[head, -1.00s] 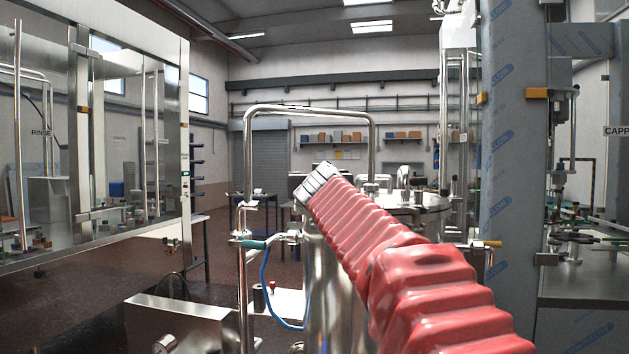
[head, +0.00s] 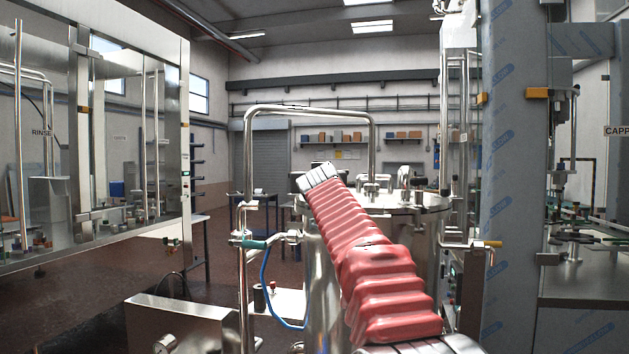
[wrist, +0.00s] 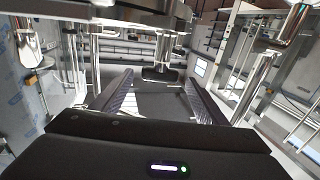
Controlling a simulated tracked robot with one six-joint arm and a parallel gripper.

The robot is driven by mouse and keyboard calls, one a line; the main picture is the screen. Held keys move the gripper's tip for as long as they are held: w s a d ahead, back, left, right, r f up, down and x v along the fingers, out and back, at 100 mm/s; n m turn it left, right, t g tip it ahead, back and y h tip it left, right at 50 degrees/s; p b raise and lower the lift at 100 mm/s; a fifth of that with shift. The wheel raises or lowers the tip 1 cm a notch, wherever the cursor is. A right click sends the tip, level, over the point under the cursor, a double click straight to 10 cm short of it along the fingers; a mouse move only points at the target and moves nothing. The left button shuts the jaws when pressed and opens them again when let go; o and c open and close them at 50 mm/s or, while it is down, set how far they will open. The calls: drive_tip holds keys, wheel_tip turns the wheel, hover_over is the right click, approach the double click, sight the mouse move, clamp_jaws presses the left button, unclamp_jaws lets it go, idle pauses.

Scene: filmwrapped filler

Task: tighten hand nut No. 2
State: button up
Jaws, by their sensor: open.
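My gripper (wrist: 159,78) shows in the wrist view with its two dark fingers spread apart. It is open, and nothing is clearly held between them. In the head view my red-sleeved arm reaches up in front of the steel tank (head: 322,270), and the gripper itself is not seen there. The tank's round lid (head: 425,201) carries several small metal fittings, partly hidden behind my arm. I cannot make out hand nut No. 2 or any number among them. In the wrist view, steel fittings lie beyond the fingers, but no nut can be told apart.
A bent steel pipe (head: 248,160) rises beside the tank, with a teal-handled valve (head: 252,244) and a blue hose (head: 265,285). A film-wrapped column (head: 508,180) stands close on the right. A glazed rinsing cabinet (head: 100,150) stands on the left.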

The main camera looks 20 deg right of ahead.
drive_tip(key=shift+w+d, duration=0.15)
drive_tip(key=shift+w, duration=0.3)
drive_tip(key=shift+c, duration=0.2)
drive_tip(key=c, duration=1)
